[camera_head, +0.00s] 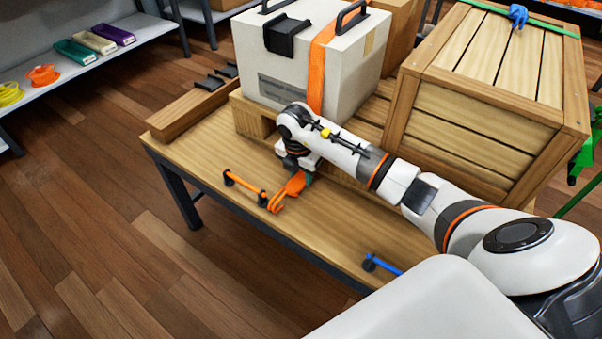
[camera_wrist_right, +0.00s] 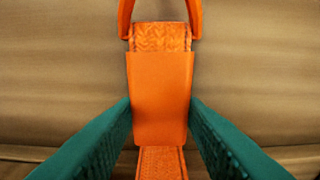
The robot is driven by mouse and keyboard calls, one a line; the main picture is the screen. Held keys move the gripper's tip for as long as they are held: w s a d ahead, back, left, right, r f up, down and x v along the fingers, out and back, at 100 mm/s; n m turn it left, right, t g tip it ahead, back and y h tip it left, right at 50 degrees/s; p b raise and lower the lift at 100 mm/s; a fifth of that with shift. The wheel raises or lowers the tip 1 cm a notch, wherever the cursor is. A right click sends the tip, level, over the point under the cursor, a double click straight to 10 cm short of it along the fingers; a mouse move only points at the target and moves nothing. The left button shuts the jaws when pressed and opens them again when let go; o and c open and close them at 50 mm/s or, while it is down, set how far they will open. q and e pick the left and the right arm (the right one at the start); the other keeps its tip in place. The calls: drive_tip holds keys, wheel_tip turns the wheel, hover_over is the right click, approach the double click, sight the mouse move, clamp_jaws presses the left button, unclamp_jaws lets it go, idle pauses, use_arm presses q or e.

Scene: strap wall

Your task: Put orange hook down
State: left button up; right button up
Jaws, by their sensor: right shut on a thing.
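My right gripper (camera_head: 304,179) has teal fingers and is low over the wooden table, in front of the white case. In the right wrist view the gripper (camera_wrist_right: 160,118) is shut on the orange hook (camera_wrist_right: 160,85), one finger on each side of its body. Orange webbing shows above and below the body, and the curved hook part is cut by the top edge. In the head view the orange hook (camera_head: 294,186) is at or just above the tabletop; I cannot tell whether it touches. Its curved end is beside an orange bar (camera_head: 246,187) with black ends. My left gripper is not in view.
The white case (camera_head: 345,80) with an orange strap (camera_head: 319,75) stands on a pallet behind my gripper. A wooden crate (camera_head: 480,130) is at right. A blue bar (camera_head: 387,266) lies near the front edge. The tabletop (camera_head: 215,150) at left is mostly clear.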

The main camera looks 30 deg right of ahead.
sight(298, 180)
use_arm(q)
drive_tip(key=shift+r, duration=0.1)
use_arm(e)
drive_tip(key=shift+f, duration=0.1)
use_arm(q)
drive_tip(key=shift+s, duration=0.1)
use_arm(e)
drive_tip(key=o, duration=0.8)
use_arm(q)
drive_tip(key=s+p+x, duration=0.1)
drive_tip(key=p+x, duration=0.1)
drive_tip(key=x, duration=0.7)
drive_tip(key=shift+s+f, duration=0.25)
use_arm(e)
wheel_tip(298, 180, up, 12)
drive_tip(key=a, duration=0.1)
drive_tip(key=shift+s, duration=0.2)
